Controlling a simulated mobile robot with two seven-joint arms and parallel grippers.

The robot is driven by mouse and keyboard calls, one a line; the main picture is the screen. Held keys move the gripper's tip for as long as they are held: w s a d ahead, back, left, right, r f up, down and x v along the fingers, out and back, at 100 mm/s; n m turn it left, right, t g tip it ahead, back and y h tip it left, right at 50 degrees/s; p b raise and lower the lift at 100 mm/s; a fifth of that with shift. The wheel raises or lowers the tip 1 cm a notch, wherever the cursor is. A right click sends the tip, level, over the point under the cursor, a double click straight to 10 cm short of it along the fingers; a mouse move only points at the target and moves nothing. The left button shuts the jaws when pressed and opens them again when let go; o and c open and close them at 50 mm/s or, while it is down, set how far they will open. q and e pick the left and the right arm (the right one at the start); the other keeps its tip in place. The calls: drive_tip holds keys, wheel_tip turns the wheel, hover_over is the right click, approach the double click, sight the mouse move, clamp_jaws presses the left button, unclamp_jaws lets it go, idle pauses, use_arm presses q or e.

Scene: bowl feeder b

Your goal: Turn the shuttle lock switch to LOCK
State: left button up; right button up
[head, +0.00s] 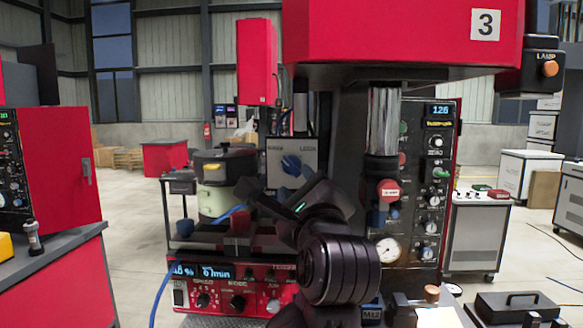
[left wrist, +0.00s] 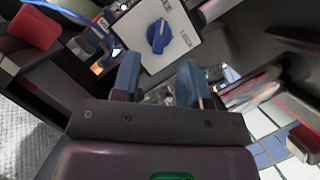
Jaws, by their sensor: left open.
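The lock switch is a blue knob (left wrist: 158,37) on a pale grey panel (left wrist: 185,55) in the left wrist view. My left gripper (left wrist: 160,68) is open and empty. Its two blue fingers point toward the panel, with the knob beyond and between them, apart from both. In the head view the left gripper (head: 278,188) is below and in front of the panel, partly hiding it. My right gripper is not in view.
A red control box (head: 230,287) with displays and knobs stands below the gripper. A dark gauge panel (head: 432,185) is to the right. A large red housing (head: 400,35) hangs above. A green-white pot (head: 222,200) stands at the left. A blue cable (head: 165,283) runs nearby.

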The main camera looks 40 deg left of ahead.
sight(291, 167)
use_arm(q)
drive_tip(key=x, duration=0.4)
drive_tip(key=shift+w+a+r+p, duration=0.15)
drive_tip(key=shift+w+a+p, duration=0.2)
drive_tip(key=shift+w+a, duration=0.2)
drive_tip(key=shift+a, duration=0.05)
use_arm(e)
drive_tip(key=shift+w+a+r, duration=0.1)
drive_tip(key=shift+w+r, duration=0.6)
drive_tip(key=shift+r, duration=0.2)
use_arm(q)
drive_tip(key=c, duration=0.6)
drive_tip(key=shift+r, duration=0.1)
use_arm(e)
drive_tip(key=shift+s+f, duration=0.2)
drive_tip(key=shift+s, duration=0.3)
